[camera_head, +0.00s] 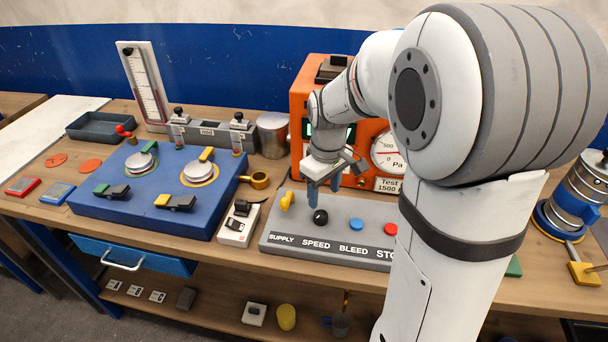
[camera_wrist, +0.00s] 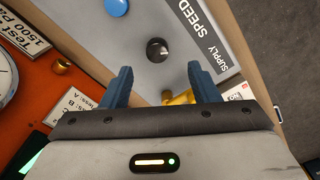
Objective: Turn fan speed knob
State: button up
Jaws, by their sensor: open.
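The fan speed knob (camera_head: 320,217) is a black round knob on the grey control panel (camera_head: 268,243), just above the word SPEED. In the wrist view the black knob (camera_wrist: 157,50) sits beyond the fingertips, between their lines. My gripper (camera_head: 323,190) has blue fingers pointing down, above and slightly behind the knob. In the wrist view my gripper (camera_wrist: 160,77) is open, with a wide empty gap between the fingers. No contact with the knob shows.
A yellow supply knob (camera_head: 287,201) stands left of the black knob, and also shows near a finger in the wrist view (camera_wrist: 180,97). A blue button (camera_head: 356,225) and red button (camera_head: 390,229) are to the right. The orange tester (camera_head: 300,95) stands behind.

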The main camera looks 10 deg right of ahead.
aim_at(321, 214)
jog(key=shift+w+f+n, duration=0.3)
jog(key=shift+w+f, duration=0.25)
jog(key=shift+w, duration=0.25)
notch_tip(321, 214, down, 8)
jog(key=shift+r+p, duration=0.15)
jog(key=shift+p, duration=0.25)
jog(key=shift+c, duration=0.2)
